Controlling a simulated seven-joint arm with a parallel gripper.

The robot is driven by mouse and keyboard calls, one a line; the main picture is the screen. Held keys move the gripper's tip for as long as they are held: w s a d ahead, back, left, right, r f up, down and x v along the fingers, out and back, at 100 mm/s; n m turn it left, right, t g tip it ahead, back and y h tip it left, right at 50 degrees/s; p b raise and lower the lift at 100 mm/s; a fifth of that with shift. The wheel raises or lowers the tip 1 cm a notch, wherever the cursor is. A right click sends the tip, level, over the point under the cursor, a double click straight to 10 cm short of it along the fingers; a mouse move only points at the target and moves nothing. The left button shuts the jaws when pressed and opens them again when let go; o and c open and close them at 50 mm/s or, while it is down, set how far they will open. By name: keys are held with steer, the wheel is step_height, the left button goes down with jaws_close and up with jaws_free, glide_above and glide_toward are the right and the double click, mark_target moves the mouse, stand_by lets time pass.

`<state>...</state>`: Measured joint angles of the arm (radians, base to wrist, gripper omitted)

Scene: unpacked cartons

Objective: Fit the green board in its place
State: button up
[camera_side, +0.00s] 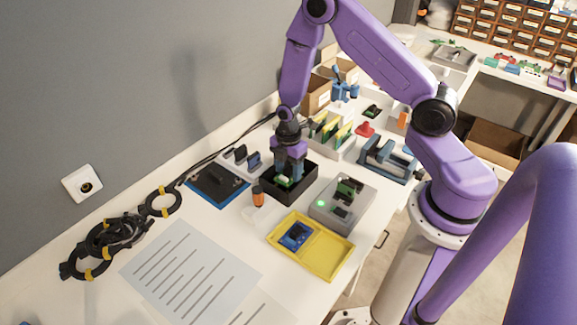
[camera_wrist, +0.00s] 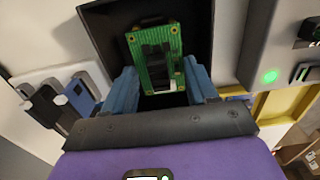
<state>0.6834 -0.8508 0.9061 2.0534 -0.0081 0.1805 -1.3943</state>
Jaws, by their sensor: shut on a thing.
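My gripper (camera_side: 287,172) is above and partly within the black open box (camera_side: 293,197), pointing down. In the wrist view its two blue fingers (camera_wrist: 161,88) are shut on the green board (camera_wrist: 137,48), which has dark parts on its face and gold-coloured corner holes. The board also shows as a small green piece (camera_side: 284,180) in the side view. The black box (camera_wrist: 203,30) lies behind the board; whether the board touches it I cannot tell. A grey unit (camera_side: 325,210) with a lit green lamp stands right of the box, with dark and green parts on top.
A yellow tray (camera_side: 318,269) holding a blue board (camera_side: 296,235) lies in front. An orange-capped item (camera_side: 258,196) and a blue-edged dark mat (camera_side: 216,186) are left of the box. A rack with yellow and green boards (camera_side: 337,133) and a blue-grey vise (camera_side: 388,160) stand behind.

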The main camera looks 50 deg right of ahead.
steer(key=shift+f, duration=0.75)
steer(key=o, duration=1.2)
steer(key=shift+r, duration=0.1)
step_height(320, 180, up, 17)
steer(key=shift+r, duration=0.1)
